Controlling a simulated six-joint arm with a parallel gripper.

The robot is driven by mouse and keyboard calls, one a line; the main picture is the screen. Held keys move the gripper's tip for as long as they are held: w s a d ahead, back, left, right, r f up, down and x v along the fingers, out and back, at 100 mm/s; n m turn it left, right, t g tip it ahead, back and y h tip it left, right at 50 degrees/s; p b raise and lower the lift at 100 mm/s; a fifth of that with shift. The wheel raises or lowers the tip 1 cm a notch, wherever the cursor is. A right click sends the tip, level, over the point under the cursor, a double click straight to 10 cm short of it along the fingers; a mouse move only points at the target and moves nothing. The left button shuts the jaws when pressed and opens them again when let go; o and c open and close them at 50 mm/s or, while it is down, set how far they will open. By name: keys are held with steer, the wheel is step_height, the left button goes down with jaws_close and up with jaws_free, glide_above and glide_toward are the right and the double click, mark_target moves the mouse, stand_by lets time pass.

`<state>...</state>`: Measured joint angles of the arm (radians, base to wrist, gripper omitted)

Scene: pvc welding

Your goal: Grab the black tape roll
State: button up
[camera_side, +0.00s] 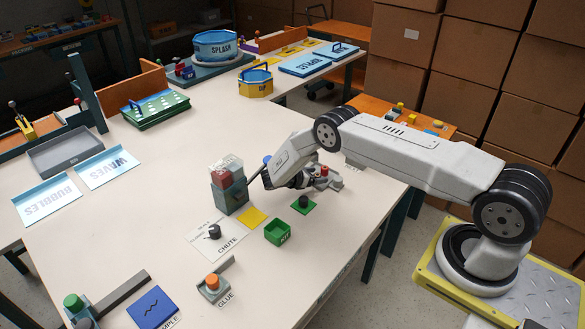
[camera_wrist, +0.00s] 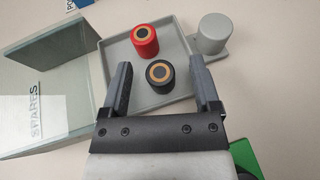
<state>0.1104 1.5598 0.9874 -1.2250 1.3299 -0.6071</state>
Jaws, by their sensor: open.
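The black tape roll (camera_wrist: 160,76) stands upright in a shallow grey tray (camera_wrist: 178,95) in the wrist view, with a tan ring and dark centre on its top. My gripper (camera_wrist: 160,64) is open. Its two dark fingers lie to the left and right of the roll, with visible gaps on both sides. Whether the fingertips are down at the roll's height I cannot tell. In the side view my gripper is low over the table near a clear-topped box (camera_side: 228,184); I cannot make out the black roll there.
A red roll (camera_wrist: 144,40) stands just behind the black one in the tray. A grey cylinder (camera_wrist: 213,33) stands at the right. A glassy box marked SPARES (camera_wrist: 50,100) is close at the left. A green pad (camera_side: 303,204) with a black knob and a green bin (camera_side: 278,232) are nearby.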

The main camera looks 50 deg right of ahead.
mark_target(316, 176)
stand_by(0.5)
jaws_close()
steer(key=shift+r, duration=0.15)
steer(key=shift+r, duration=1.55)
steer(key=s+a+r, duration=0.2)
steer(key=s+r, duration=0.2)
steer(key=s, duration=0.2)
steer(key=s+a+r, duration=0.2)
steer(key=s+r, duration=0.3)
steer(key=s, duration=0.2)
steer(key=shift+a+r, duration=0.25)
steer(key=shift+a, duration=0.1)
